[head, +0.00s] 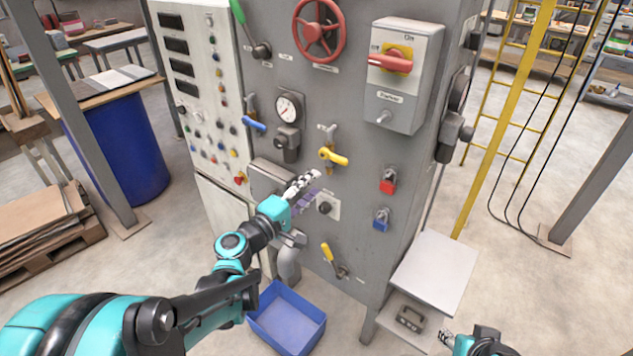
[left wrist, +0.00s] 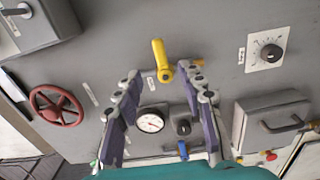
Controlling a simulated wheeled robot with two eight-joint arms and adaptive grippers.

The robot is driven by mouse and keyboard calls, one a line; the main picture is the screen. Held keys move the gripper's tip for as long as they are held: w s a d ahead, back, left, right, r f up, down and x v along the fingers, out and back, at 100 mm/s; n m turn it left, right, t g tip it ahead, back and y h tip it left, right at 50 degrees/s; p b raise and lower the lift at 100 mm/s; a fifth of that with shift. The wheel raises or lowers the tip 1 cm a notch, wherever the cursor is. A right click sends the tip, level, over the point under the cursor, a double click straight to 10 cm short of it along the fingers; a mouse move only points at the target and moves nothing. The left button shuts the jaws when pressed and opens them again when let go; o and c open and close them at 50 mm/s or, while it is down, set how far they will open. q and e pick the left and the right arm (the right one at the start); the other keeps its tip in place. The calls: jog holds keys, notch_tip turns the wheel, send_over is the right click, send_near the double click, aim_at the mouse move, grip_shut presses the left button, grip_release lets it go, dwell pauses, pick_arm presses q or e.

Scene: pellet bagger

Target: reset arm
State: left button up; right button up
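My left arm reaches in from the lower left of the head view. Its left gripper (head: 304,186) is in front of the grey machine cabinet (head: 385,250), below and left of a yellow valve handle (head: 333,156). In the left wrist view the two purple-grey fingers of the left gripper (left wrist: 163,76) stand wide apart with nothing held between them. A yellow handle (left wrist: 159,54) shows beyond the fingertips, apart from them as far as I can tell. My right gripper (head: 446,339) shows only in part at the bottom edge, by the lower shelf; its opening is unclear.
The cabinet front carries a gauge (head: 288,108), a red handwheel (head: 320,28), a blue lever (head: 254,126) and a switch box (head: 405,75). A blue bin (head: 287,318) stands on the floor below the left gripper. A pale side shelf (head: 437,270) is above my right gripper.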

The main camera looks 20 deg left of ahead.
dwell(0.3)
pick_arm(q)
jog(key=s+d+f+m+g+y+b, duration=0.1)
jog(key=s+d+f+m+g+b, duration=0.1)
jog(key=s+d+f+m+g, duration=0.8)
jog(key=s+a+f+m+y, duration=0.2)
jog(key=s+a, duration=0.2)
jog(key=s, duration=0.2)
jog(key=s+a+f+m+y+b, duration=0.1)
jog(key=s+a+f+y, duration=0.1)
jog(key=s, duration=0.4)
jog(key=shift+s+a+f+m+y, duration=0.2)
jog(key=shift+a+m+y, duration=0.3)
jog(key=shift+a, duration=0.4)
